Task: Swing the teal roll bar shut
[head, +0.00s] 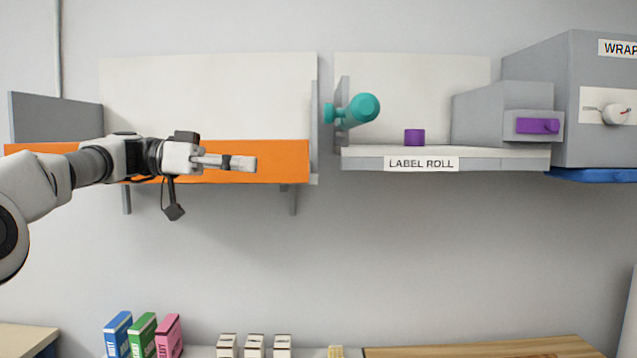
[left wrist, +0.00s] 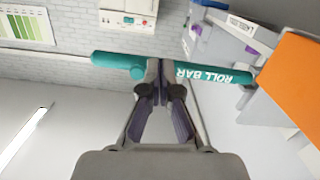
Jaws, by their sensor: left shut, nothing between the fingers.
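The teal roll bar (head: 363,108) is at the left end of the label roll shelf (head: 480,165), beside a grey bracket. In the head view it is seen nearly end-on, sticking out toward me, so it stands open. In the left wrist view the roll bar (left wrist: 110,60) runs across the picture, with white lettering and a short knob. My left gripper (head: 252,164) is left of the bar and lower in the head view, pointing right. Its fingers (left wrist: 160,68) are shut and empty, overlapping the bar in the wrist view; I cannot tell whether they touch it. My right gripper is not in view.
An orange-fronted shelf (head: 270,160) lies behind my left arm. A wrap machine (head: 575,70) is at far right. Small boxes (head: 142,333) stand below.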

